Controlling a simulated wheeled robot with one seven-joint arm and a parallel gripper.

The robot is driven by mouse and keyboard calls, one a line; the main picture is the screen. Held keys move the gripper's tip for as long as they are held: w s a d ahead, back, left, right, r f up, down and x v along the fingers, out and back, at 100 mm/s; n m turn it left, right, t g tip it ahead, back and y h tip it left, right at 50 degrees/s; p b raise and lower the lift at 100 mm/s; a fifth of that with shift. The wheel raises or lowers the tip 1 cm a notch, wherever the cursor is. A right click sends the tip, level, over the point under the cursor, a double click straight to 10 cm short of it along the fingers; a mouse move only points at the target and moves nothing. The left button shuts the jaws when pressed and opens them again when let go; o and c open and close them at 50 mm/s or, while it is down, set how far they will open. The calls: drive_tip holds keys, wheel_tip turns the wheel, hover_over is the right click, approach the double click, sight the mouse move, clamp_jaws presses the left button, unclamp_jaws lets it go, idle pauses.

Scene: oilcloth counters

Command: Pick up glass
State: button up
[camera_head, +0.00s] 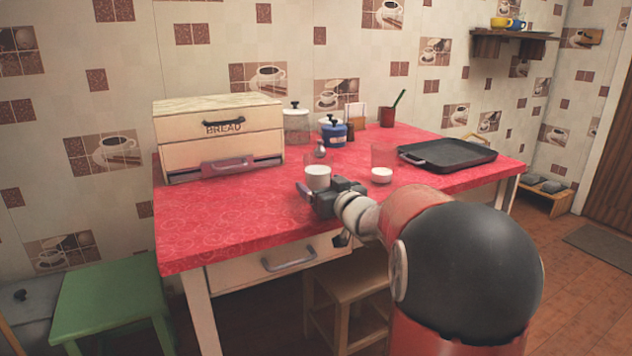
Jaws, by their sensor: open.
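A clear glass (318,177) with white contents stands on the red oilcloth table (225,220), just beyond my gripper. A second clear glass (382,163), with a little white at its bottom, stands to the right and slightly farther back. My gripper (322,191) is open over the front part of the table, its dark fingers close to the first glass. The glass's lower part is hidden behind the gripper. I cannot tell whether it is between the fingers or just beyond them.
A bread box (218,135) stands at the back left of the table. A black griddle pan (448,153) lies at the right. A glass jar (296,125), a blue pot (334,133) and a red cup (387,117) stand along the back. The front left of the table is clear.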

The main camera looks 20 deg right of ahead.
drive_tip(key=shift+w, duration=1.25)
drive_tip(key=shift+r, duration=0.1)
drive_tip(key=c, duration=1.3)
drive_tip(key=shift+s+r, duration=0.15)
drive_tip(key=shift+s+r, duration=0.75)
drive_tip(key=shift+s, duration=0.05)
drive_tip(key=shift+c, duration=0.2)
drive_tip(key=s+r+p, duration=0.2)
drive_tip(key=s+r, duration=0.4)
drive_tip(key=s, duration=0.6)
drive_tip(key=shift+d+p, duration=0.2)
drive_tip(key=shift+p, duration=0.1)
